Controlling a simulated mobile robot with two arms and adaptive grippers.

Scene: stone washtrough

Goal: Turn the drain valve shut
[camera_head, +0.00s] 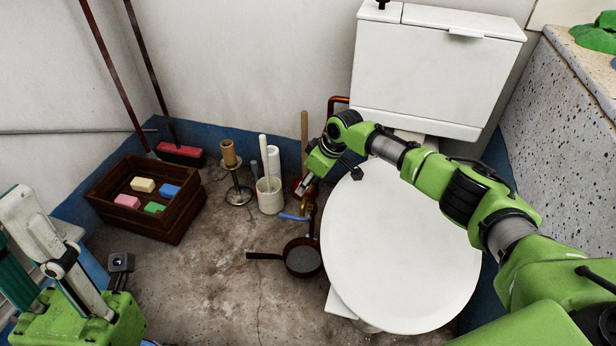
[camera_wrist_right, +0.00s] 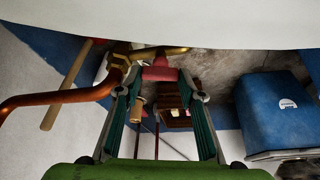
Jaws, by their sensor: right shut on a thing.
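A brass valve (camera_wrist_right: 124,56) sits on a bent copper pipe (camera_wrist_right: 62,98) in the right wrist view. A red piece (camera_wrist_right: 160,70), apparently the valve's handle, is between the fingertips of my right gripper (camera_wrist_right: 160,76), which is shut on it. In the head view my right gripper (camera_head: 306,188) reaches down beside the toilet. Brass fittings (camera_head: 309,208) and a blue lever (camera_head: 293,217) show just below it; the red piece is not clear there. My left gripper (camera_head: 22,232) is close at the lower left, partly cut off, touching nothing that I can make out.
The white toilet (camera_head: 395,250) stands right of the valve under my right arm. A small pan (camera_head: 302,258) lies below it. A white container with brushes (camera_head: 270,196), a candle stand (camera_head: 237,180) and a wooden crate (camera_head: 150,222) are to the left.

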